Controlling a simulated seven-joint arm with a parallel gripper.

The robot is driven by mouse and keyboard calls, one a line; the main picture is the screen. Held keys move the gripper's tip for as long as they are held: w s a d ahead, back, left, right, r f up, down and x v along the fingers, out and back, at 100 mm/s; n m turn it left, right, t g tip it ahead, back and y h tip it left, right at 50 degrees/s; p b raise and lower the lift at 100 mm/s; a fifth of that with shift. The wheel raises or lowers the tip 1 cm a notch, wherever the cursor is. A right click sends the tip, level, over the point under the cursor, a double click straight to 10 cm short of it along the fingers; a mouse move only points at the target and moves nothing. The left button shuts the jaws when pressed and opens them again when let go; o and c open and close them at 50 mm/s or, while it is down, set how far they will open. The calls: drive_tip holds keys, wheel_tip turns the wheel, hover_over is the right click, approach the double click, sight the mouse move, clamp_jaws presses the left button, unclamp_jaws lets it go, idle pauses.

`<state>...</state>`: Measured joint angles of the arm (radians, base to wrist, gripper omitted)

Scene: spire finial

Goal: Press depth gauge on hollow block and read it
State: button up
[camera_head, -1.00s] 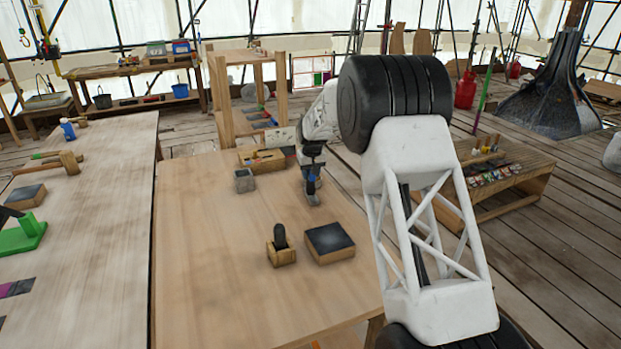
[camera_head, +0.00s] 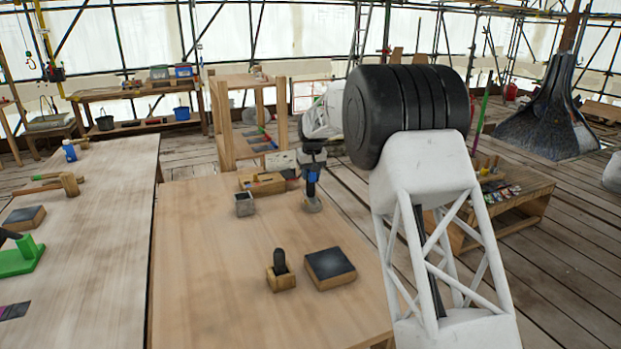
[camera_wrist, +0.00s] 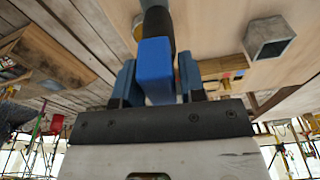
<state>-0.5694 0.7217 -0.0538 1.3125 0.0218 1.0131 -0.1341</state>
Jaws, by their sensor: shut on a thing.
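My gripper (camera_head: 312,166) is over the back right of the near wooden table. It is shut on a gauge (camera_head: 311,188) with a blue upper part, a dark stem and a round greyish lower end. In the wrist view the gauge's blue block (camera_wrist: 155,70) sits between the blue fingers, and its dark stem runs away from them. The hollow block (camera_head: 245,206), a small grey square with an open top, stands on the table left of the gauge, apart from it. It also shows in the wrist view (camera_wrist: 283,48). No reading is visible.
A wooden tray (camera_head: 262,187) lies behind the hollow block. A dark-topped block (camera_head: 330,268) and a wooden holder with a black handle (camera_head: 281,275) stand nearer on the table (camera_head: 200,270). The table's left front is clear.

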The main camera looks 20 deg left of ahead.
drive_tip(key=shift+s+d+r, duration=0.1)
idle(0.6)
drive_tip(key=shift+s+d+r, duration=0.1)
drive_tip(key=shift+s+d, duration=0.2)
drive_tip(key=shift+s, duration=0.15)
drive_tip(key=s+d+r, duration=0.1)
drive_tip(key=s+d, duration=0.6)
drive_tip(key=s, duration=0.4)
drive_tip(key=s+d+r+n, duration=0.1)
drive_tip(key=s+d, duration=0.7)
drive_tip(key=s, duration=0.3)
drive_tip(key=shift+s, duration=0.2)
drive_tip(key=shift+f, duration=0.15)
drive_tip(key=shift+f, duration=2.3)
drive_tip(key=shift+f, duration=1.6)
